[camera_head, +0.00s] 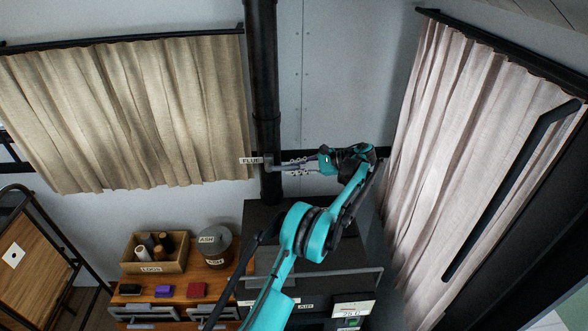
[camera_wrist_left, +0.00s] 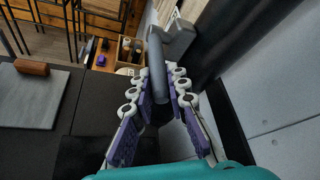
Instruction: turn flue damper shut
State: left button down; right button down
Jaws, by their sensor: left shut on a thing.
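The black flue pipe (camera_head: 264,90) runs upright behind the stove, with a small FLUE label (camera_head: 250,160) beside it. The grey damper handle (camera_head: 277,167) sticks out to the right from the pipe. My left gripper (camera_head: 289,167) reaches in from the right and is shut on the handle. In the left wrist view the grey handle (camera_wrist_left: 157,62) lies between the purple-padded fingers of the gripper (camera_wrist_left: 159,76), and the dark pipe (camera_wrist_left: 225,40) is close by on the right. My right gripper is out of view.
The black stove (camera_head: 262,217) stands below the pipe. A LOGS box (camera_head: 155,268) and an ASH bucket (camera_head: 216,262) stand on the wooden counter at left. A pale curtain (camera_head: 430,130) hangs right of my gripper. A beige curtain (camera_head: 125,115) hangs at left.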

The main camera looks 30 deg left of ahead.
pick_arm(q)
jog(key=shift+d+f, duration=0.1)
jog(key=c, duration=1.5)
grip_release()
jog(key=shift+o, duration=0.2)
jog(key=v, duration=0.7)
jog(key=shift+d, duration=0.25)
jog(key=shift+w, duration=0.1)
